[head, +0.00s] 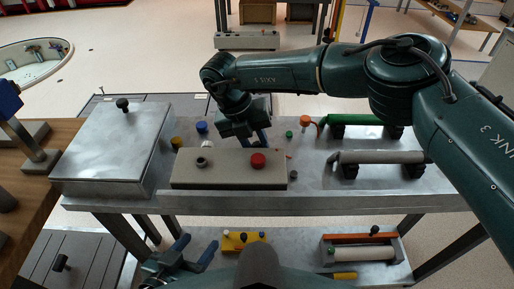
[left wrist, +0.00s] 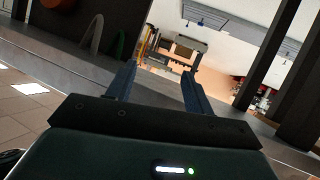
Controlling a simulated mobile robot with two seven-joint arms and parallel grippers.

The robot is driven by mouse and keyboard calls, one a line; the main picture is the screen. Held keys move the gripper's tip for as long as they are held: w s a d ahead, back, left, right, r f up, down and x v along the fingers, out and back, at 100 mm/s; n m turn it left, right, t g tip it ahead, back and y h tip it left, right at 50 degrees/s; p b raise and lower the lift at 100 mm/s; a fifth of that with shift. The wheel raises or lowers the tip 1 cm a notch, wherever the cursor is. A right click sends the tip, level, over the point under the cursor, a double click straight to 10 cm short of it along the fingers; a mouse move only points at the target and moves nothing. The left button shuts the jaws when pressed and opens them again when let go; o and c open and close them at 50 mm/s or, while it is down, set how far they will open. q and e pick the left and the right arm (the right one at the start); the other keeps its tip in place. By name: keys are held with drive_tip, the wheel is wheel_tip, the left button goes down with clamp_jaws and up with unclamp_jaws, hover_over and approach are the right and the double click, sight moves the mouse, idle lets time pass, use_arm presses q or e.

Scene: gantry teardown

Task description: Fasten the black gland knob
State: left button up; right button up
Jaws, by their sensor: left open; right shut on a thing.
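A beige box (head: 228,182) stands on the upper shelf of the metal bench. A dark grey round fitting (head: 201,162) sits on its left part and a red knob (head: 258,160) on its right part. A small dark cap shows just behind the grey fitting; I cannot tell which dark part is the black gland knob. My right gripper (head: 262,139) points down just behind the box, near the red knob. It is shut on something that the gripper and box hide. My left gripper (head: 195,252) is open and empty, low in front of the bench; its spread fingers also show in the left wrist view (left wrist: 160,82).
A metal case (head: 115,150) with a black-knobbed lid fills the upper shelf's left end. Small coloured knobs surround the box. Green and grey rollers (head: 380,157) lie at the right under my right arm. The lower shelf holds a yellow block (head: 243,241) and an orange-edged tray (head: 360,238).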

drive_tip(key=h+b, duration=0.2)
drive_tip(key=b, duration=0.1)
drive_tip(key=shift+a+f+h, duration=0.25)
drive_tip(key=shift+f+h, duration=0.05)
drive_tip(key=shift+f, duration=0.05)
use_arm(q)
drive_tip(key=shift+s+a+r+t+b, duration=0.25)
drive_tip(key=shift+s+a+t+b, duration=0.1)
drive_tip(key=shift+a+t+b, duration=0.15)
drive_tip(key=shift+s+a+r+t+b, duration=0.2)
drive_tip(key=shift+s+a+t+b, duration=0.1)
drive_tip(key=shift+a+t+b, duration=0.15)
use_arm(e)
drive_tip(key=shift+r+h, duration=0.15)
drive_tip(key=shift+h, duration=0.35)
use_arm(q)
drive_tip(key=shift+r, duration=0.1)
use_arm(e)
drive_tip(key=shift+r, duration=0.1)
drive_tip(key=o, duration=1)
